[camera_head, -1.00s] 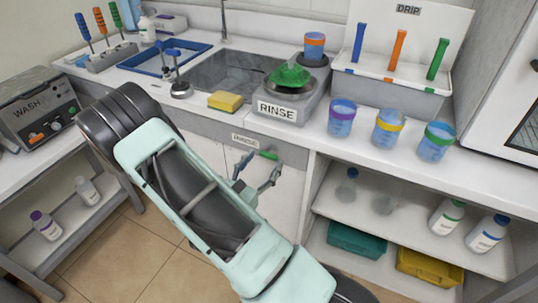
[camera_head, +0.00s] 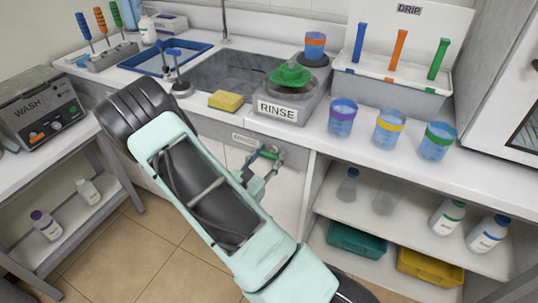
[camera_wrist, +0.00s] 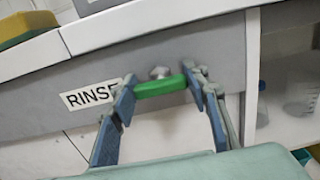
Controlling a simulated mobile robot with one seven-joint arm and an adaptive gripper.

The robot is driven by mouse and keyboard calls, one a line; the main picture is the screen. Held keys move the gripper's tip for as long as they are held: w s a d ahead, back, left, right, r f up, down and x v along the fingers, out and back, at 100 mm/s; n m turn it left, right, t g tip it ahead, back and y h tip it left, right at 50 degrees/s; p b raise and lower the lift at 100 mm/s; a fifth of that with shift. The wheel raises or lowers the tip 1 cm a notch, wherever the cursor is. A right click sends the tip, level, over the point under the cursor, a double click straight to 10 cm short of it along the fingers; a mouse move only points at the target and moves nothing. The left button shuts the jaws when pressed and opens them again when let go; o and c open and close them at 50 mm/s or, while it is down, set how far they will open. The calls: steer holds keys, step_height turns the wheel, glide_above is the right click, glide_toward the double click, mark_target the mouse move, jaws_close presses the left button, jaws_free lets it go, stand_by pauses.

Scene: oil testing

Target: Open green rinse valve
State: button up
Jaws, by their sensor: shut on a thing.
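The green rinse valve handle (camera_wrist: 160,88) sits on the grey panel below the counter, in front of a round metal fitting (camera_wrist: 160,72). A white RINSE label (camera_wrist: 90,94) is on the panel to its left. My gripper (camera_wrist: 163,92) has one blue-grey finger at each end of the handle and is shut on it. The handle lies roughly level in the wrist view, tilted slightly. In the head view the green handle (camera_head: 268,154) shows just above my gripper (camera_head: 262,170), partly covered by the fingers.
Above are the sink (camera_head: 237,75), a yellow sponge (camera_head: 225,100) and the RINSE stand (camera_head: 285,105) with a green top. Cups line the counter to the right. Open shelves (camera_head: 390,210) with bottles and bins lie right of my gripper; the WASH unit (camera_head: 38,105) is left.

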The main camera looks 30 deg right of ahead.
steer(key=shift+n+p, duration=0.3)
steer(key=n+p, duration=0.2)
steer(key=n, duration=0.1)
steer(key=shift+r+n+p, duration=0.15)
steer(key=shift+n+p, duration=0.15)
steer(key=shift+n, duration=0.1)
steer(key=n+p, duration=0.2)
steer(key=n, duration=0.2)
steer(key=shift+p, duration=0.35)
steer(key=n+p, duration=0.2)
steer(key=n, duration=0.3)
steer(key=shift+w+a+n+p, duration=0.1)
steer(key=shift+n+p, duration=0.2)
steer(key=shift+n, duration=0.1)
steer(key=shift+f+n+p, duration=0.25)
steer(key=shift+n+p, duration=0.35)
steer(key=shift+n, duration=1.2)
steer(key=o, duration=1.2)
